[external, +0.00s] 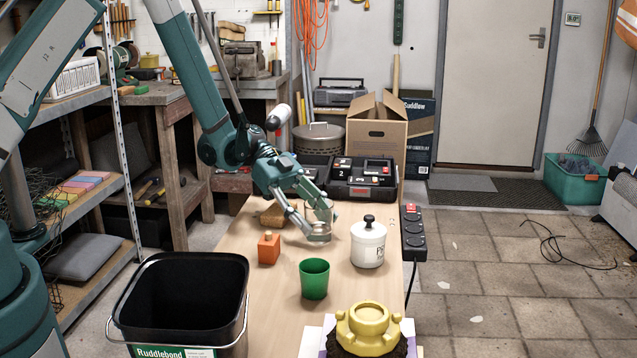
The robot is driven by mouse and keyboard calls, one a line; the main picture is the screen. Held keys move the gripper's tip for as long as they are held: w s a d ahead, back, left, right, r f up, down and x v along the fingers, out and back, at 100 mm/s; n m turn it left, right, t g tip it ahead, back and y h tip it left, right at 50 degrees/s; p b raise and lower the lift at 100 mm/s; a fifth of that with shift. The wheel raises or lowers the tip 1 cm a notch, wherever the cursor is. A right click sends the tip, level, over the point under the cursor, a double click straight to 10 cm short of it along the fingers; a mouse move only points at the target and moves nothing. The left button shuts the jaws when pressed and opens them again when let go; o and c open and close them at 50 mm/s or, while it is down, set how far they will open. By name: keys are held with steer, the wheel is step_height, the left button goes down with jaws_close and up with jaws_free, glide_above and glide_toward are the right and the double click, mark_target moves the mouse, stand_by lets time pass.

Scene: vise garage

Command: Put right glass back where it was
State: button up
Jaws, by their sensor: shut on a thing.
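My gripper (318,226) is over the middle of the wooden table, its fingers pointing down.
A white lidded jar (368,246) stands close right of my gripper, an orange block (268,249) to its left. A black bucket (184,300) and a yellow pot (367,328) are in front. Black cases (362,180) and a power strip (413,232) lie behind and right.

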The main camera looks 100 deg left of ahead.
steer(key=shift+f, duration=0.15)
steer(key=o, duration=1.1)
steer(key=shift+r, duration=0.25)
steer(key=p+v, duration=0.2)
steer(key=v, duration=1)
stand_by(0.4)
